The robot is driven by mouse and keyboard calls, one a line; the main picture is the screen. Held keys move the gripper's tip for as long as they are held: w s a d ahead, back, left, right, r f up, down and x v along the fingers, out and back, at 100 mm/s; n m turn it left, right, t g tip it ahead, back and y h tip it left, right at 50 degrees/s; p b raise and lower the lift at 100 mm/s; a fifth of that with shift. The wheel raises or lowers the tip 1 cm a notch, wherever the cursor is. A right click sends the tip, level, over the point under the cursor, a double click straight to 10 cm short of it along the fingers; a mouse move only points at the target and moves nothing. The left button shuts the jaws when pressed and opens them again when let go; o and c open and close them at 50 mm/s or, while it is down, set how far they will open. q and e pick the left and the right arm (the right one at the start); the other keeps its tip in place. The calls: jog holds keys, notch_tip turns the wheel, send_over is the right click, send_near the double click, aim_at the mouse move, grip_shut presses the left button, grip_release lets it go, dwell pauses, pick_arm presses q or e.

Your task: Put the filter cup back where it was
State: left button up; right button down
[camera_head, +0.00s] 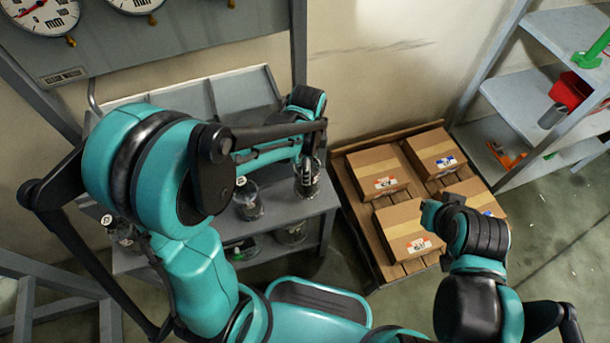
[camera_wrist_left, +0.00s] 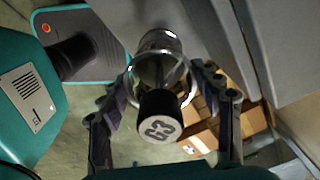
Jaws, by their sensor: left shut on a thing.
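The filter cup (camera_wrist_left: 160,65) is a clear glass vessel with a black top marked G3 (camera_wrist_left: 162,128). My left gripper (camera_wrist_left: 165,95) is shut on it, with one finger on each side of the glass. In the head view, a dark-topped glass cup (camera_head: 308,182) shows at the end of my left arm, over the right end of the grey bench (camera_head: 323,203). I cannot tell whether its base touches the bench. My left arm hides much of the bench. My right arm is at the right, but its gripper fingers do not show.
Another glass cup (camera_head: 248,203) stands left of the held one, and one (camera_head: 122,232) is further left. Glassware (camera_head: 291,233) sits on the lower shelf. A pallet (camera_head: 357,215) with cardboard boxes (camera_head: 376,172) lies right of the bench. A shelf rack (camera_head: 540,110) stands far right.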

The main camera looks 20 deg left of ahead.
pick_arm(q)
jog(key=shift+w+a+f, duration=0.1)
jog(key=shift+a+f, duration=0.25)
jog(key=shift+f+b, duration=1.05)
jog(key=shift+f, duration=0.75)
jog(key=shift+f, duration=0.2)
jog(key=o, duration=1.9)
jog(key=shift+r, duration=0.15)
